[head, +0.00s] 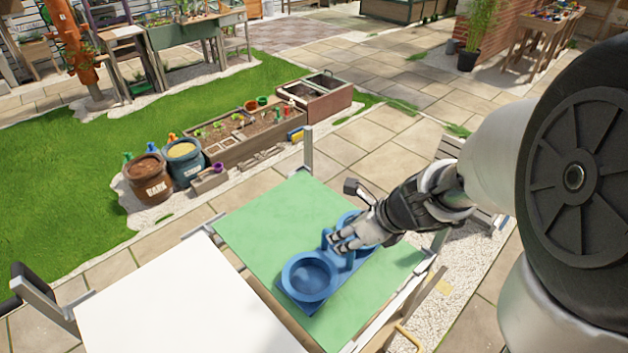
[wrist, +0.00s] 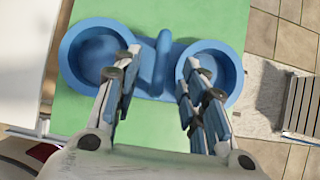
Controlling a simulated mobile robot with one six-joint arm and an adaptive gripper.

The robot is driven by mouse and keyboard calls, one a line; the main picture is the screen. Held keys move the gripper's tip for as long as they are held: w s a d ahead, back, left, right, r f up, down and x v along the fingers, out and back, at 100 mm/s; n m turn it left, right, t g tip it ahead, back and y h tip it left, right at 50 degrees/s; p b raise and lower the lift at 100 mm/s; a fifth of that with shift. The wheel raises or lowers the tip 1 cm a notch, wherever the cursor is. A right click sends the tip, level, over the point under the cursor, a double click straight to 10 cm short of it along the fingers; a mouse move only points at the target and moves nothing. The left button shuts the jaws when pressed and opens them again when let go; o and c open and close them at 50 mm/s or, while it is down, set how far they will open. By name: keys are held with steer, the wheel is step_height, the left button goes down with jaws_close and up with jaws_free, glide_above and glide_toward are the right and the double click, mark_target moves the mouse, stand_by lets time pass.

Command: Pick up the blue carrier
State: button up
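The blue carrier (head: 306,278) stands on the green table top (head: 270,222). It has two round cup-like holders joined by a raised middle handle. In the wrist view the carrier (wrist: 92,58) lies across the upper middle, and both holders look empty. My gripper (head: 343,240) is over the carrier's handle and hides part of the far holder. In the wrist view my gripper (wrist: 160,68) is open, with one finger on each side of the handle (wrist: 161,52). I see gaps between the fingers and the handle; contact cannot be told.
A white table top (head: 165,305) adjoins the green one at the left. Bare green surface surrounds the carrier. A planter box (head: 250,135), a brown pot (head: 148,180) and a blue-grey pot (head: 184,162) stand on the ground beyond. A slatted wooden item (wrist: 301,105) is at the right.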

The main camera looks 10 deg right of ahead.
steer(key=b+x, duration=0.3)
steer(key=x, duration=0.2)
steer(key=shift+d+f, duration=0.15)
steer(key=shift+f, duration=0.1)
steer(key=shift+w+f, duration=0.25)
steer(key=shift+f, duration=0.05)
steer(key=shift+r, duration=0.1)
jaws_close()
